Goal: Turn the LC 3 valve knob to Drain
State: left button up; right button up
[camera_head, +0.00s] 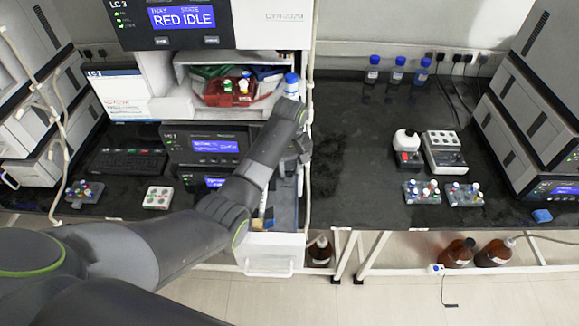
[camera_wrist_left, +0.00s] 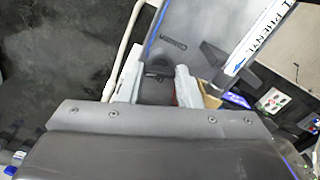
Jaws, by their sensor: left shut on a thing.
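My left arm reaches across the head view to the LC 3 stack (camera_head: 215,145), and my left gripper (camera_head: 288,165) is at the right side of its front. In the wrist view the two pale fingers of the left gripper (camera_wrist_left: 153,90) are shut on a small dark knob (camera_wrist_left: 156,73) on a grey panel (camera_wrist_left: 185,25). The gripper hides most of the knob, and I cannot read its pointer or any Drain mark. My right gripper is in neither view.
A column labelled PHENYL (camera_wrist_left: 262,40) runs close beside the fingers. A pale tube (camera_wrist_left: 122,45) passes on the other side. An open drawer (camera_head: 268,258) juts out below my wrist. Blue-capped bottles (camera_head: 397,70) and vial racks (camera_head: 420,192) stand on the right bench.

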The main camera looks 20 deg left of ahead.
pick_arm(q)
jog(key=n, duration=0.4)
jog(key=shift+w+n, duration=0.1)
jog(key=shift+n, duration=0.3)
dwell(0.4)
jog(key=o, duration=1)
jog(key=shift+r, duration=0.15)
